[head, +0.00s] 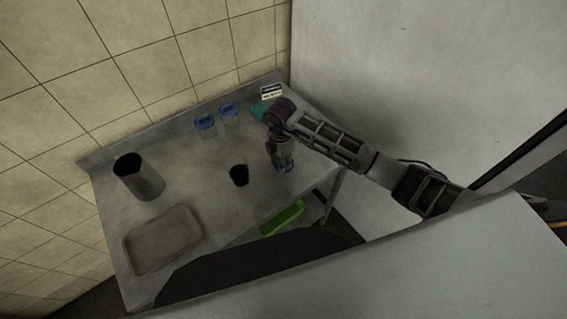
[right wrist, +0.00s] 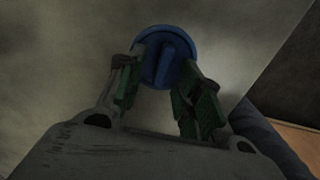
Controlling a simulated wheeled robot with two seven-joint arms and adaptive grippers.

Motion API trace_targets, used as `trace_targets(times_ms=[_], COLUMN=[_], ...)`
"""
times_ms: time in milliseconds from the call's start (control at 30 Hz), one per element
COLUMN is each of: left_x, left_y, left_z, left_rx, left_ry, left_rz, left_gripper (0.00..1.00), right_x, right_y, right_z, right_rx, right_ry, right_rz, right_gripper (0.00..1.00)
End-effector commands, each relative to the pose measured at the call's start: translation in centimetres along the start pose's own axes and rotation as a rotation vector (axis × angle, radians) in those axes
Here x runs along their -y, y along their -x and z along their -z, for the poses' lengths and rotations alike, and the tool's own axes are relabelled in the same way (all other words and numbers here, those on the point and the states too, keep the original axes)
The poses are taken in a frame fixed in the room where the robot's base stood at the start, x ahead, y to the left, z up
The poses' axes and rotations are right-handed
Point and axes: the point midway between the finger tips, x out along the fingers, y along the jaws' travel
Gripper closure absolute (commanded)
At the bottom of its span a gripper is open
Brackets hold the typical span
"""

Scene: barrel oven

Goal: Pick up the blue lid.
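The blue lid (right wrist: 166,57) is round with a raised bar across its top. In the right wrist view it lies just beyond and partly between the green-padded fingertips of my right gripper (right wrist: 160,85). The fingers are spread, one to each side of the bar; I cannot tell whether they touch the lid. In the head view my right gripper (head: 283,165) points down over the right part of the metal table, and a bit of the blue lid (head: 288,169) shows at its fingertips, mostly hidden by them. My left gripper is not in view.
On the metal table (head: 190,180) stand two blue-lidded containers (head: 206,126) (head: 229,114), a dark cup (head: 239,176), a tall metal canister (head: 139,177) and a shallow tray (head: 163,239). A teal item (head: 258,111) lies behind my arm. A green object (head: 282,218) sits below the front edge.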

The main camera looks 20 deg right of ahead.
Motion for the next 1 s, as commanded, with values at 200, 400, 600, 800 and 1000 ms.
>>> trace_targets(times_ms=[200,400,600,800,1000], left_x=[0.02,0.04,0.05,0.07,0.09], left_y=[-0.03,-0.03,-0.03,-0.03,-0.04], left_z=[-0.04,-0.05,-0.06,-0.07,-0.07], left_rx=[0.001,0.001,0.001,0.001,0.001], left_ry=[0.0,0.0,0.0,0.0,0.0], left_rz=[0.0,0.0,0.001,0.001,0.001], left_gripper=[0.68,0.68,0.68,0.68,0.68], right_x=[0.0,0.0,0.0,0.0,0.0], right_y=[-0.02,0.0,0.0,0.01,0.04], right_z=[0.01,0.0,-0.01,-0.01,-0.02], right_rx=[0.0,0.0,0.0,0.0,0.0], right_ry=[0.0,0.0,0.0,0.0,0.0], right_rz=[0.0,0.0,0.0,0.0,0.0], right_gripper=[0.64,0.66,0.91,0.99,0.99])
